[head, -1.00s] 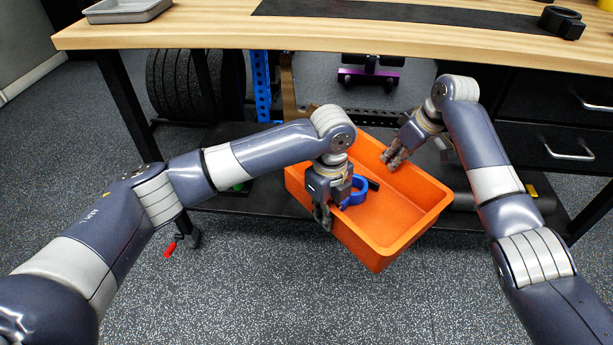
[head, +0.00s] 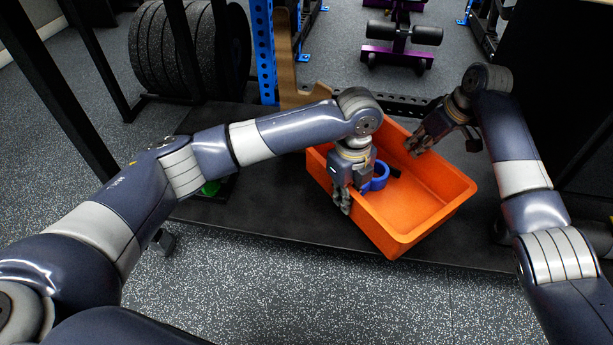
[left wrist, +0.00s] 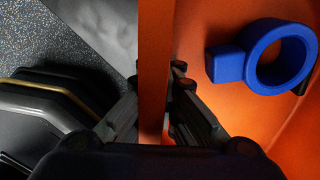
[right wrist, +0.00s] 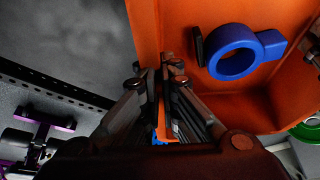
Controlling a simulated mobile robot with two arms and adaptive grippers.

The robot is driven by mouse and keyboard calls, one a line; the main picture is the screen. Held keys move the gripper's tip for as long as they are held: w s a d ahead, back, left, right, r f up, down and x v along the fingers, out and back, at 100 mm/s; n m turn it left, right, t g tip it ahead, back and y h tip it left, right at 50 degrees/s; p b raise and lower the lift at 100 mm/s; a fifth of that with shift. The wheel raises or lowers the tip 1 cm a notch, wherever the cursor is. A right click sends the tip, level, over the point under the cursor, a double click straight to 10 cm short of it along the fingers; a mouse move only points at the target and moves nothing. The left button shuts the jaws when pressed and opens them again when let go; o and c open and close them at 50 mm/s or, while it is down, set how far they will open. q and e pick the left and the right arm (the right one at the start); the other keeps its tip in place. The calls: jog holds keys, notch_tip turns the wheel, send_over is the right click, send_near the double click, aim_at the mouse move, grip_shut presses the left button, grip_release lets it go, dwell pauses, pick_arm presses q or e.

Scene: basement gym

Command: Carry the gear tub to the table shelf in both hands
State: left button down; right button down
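The orange gear tub (head: 447,215) is over the dark lower shelf (head: 265,212) of the table, its near corner by the shelf's front edge. I cannot tell whether it rests there. My left gripper (head: 342,200) is shut on its near-left wall, which passes between the fingers in the left wrist view (left wrist: 155,50). My right gripper (head: 415,147) is shut on the far wall, seen between the fingers in the right wrist view (right wrist: 147,25). Inside lie a blue ring with a tab (head: 380,183) and a small black item, partly hidden by my left gripper.
Black weight plates (head: 170,50) stand behind on the left. A blue upright (head: 263,50) and a purple-framed bench (head: 400,45) are behind the shelf. A green item (head: 210,188) lies left on the shelf. Dark table legs (head: 90,75) stand at left.

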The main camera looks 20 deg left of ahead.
aim_at(403, 166)
pick_arm(q)
jog(key=shift+s+r, duration=0.1)
pick_arm(e)
jog(key=shift+r, duration=0.3)
pick_arm(q)
jog(key=shift+f, duration=0.25)
pick_arm(e)
jog(key=shift+f, duration=0.25)
